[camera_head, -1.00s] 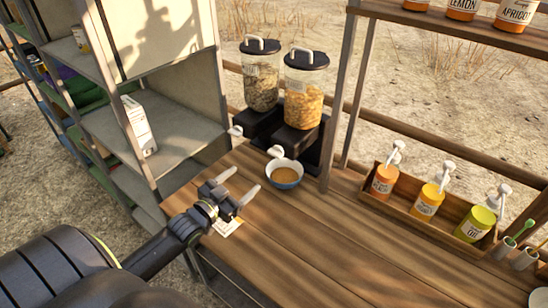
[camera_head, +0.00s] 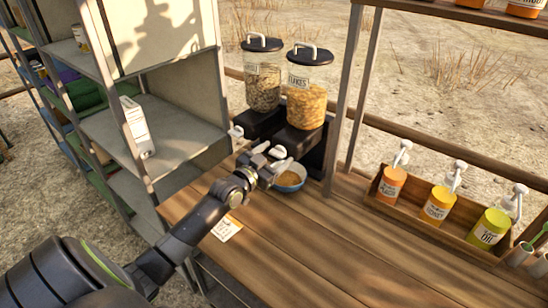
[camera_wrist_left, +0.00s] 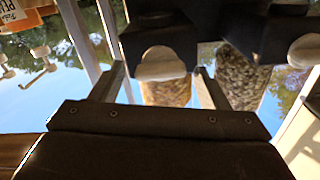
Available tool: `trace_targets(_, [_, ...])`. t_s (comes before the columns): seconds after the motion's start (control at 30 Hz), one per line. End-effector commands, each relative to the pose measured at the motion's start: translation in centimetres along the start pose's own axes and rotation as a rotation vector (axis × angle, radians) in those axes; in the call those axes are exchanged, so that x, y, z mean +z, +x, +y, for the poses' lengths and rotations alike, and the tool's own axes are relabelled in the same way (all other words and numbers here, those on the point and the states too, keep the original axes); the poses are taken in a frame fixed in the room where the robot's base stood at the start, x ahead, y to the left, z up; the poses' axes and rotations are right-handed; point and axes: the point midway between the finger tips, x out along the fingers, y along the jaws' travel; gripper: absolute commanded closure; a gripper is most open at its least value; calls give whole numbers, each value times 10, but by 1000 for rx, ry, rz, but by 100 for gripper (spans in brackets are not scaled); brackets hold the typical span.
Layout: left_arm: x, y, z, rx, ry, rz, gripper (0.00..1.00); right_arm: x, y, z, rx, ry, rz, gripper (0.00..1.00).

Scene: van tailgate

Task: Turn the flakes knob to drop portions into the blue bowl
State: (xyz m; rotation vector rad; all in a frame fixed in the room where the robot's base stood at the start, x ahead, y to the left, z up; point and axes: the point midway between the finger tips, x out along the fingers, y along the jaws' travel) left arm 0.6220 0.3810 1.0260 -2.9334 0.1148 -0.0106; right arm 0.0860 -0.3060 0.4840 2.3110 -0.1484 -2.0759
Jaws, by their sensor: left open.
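The flakes dispenser (camera_head: 306,100) is a clear jar of yellow flakes with a black lid, on a black base. Its white knob (camera_head: 277,151) faces front above the blue bowl (camera_head: 292,183). The bowl stands on the wooden counter with brown contents and is partly hidden by my left gripper. My left gripper (camera_head: 271,158) is open in front of the knob. In the left wrist view, the knob (camera_wrist_left: 160,65) appears between the two fingers, with the flakes jar (camera_wrist_left: 166,93) behind. Contact cannot be told. My right gripper is not in view.
A second dispenser (camera_head: 263,80) with darker contents stands left of the flakes, its white knob (camera_head: 236,132) close by. A metal shelf (camera_head: 170,120) is at the left. A wooden tray (camera_head: 425,225) of pump bottles is at the right. The counter middle is clear.

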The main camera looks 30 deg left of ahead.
Motion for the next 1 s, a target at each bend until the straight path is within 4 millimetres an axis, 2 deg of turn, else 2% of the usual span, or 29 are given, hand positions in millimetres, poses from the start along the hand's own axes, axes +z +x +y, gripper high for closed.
trace_targets(0.23, [0,0,0,0,0,0,32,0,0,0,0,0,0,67])
trace_targets(0.57, [0,0,0,0,0,1,74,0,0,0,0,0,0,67])
trace_targets(1.0, [0,0,-1,0,-205,1,74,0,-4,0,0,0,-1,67])
